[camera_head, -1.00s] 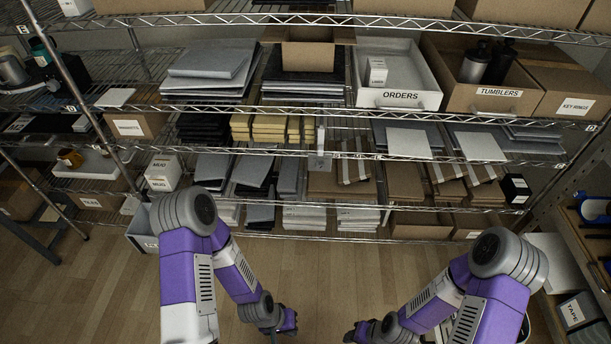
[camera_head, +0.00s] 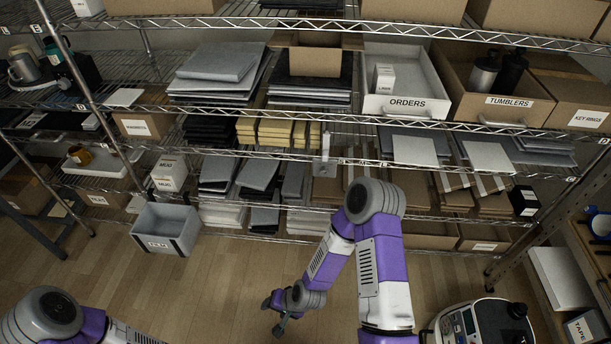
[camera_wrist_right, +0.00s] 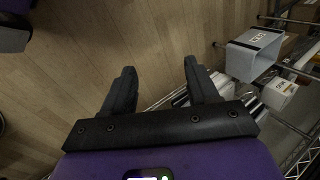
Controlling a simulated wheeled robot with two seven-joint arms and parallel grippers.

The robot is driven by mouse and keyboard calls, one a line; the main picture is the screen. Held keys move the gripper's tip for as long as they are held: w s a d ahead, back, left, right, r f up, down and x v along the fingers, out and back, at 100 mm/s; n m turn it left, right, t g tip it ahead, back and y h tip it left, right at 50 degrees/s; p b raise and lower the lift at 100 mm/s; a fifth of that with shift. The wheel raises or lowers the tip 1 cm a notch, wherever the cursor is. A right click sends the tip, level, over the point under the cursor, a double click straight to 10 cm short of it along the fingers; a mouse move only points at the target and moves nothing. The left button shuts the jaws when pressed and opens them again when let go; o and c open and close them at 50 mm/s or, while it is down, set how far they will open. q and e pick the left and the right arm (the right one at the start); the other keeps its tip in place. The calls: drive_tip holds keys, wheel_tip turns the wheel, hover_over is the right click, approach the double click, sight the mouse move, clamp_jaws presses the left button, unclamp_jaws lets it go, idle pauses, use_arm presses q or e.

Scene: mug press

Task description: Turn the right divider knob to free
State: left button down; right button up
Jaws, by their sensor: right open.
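A small pale metal upright with a block below it (camera_head: 324,160) stands at the front edge of the middle shelf, near the picture's middle. It looks like a divider fitting, but its knob and setting are too small to tell. My right gripper (camera_head: 273,315) is over the floor, low and in front of the shelves, well apart from that fitting. In the right wrist view my right gripper (camera_wrist_right: 160,72) is open and empty, with floor between its fingers. My left arm shows at the lower left; its gripper is out of the picture.
A wire shelf rack holds the orders bin (camera_head: 406,105), the tumblers box (camera_head: 510,104) and stacks of flat packs. A grey film bin (camera_head: 168,236) is at the lower left and also shows in the right wrist view (camera_wrist_right: 254,50). A machine with a screen (camera_head: 482,326) stands lower right.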

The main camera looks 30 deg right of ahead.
drive_tip(key=w+d+r+m+t+h, duration=0.1)
drive_tip(key=w+d+r+m+t, duration=0.15)
drive_tip(key=w+m, duration=0.35)
drive_tip(key=w+d+r+m+t+h, duration=0.1)
drive_tip(key=w+r+m+t, duration=0.2)
drive_tip(key=w, duration=0.4)
drive_tip(key=m+t+h+b, duration=0.2)
drive_tip(key=m+h, duration=0.8)
drive_tip(key=m, duration=1.4)
approach(324, 173)
drive_tip(key=shift+b+x, duration=0.65)
drive_tip(key=shift+x, duration=3.65)
drive_tip(key=shift+f, duration=0.1)
drive_tip(key=c, duration=1)
drive_tip(key=shift+c, duration=0.2)
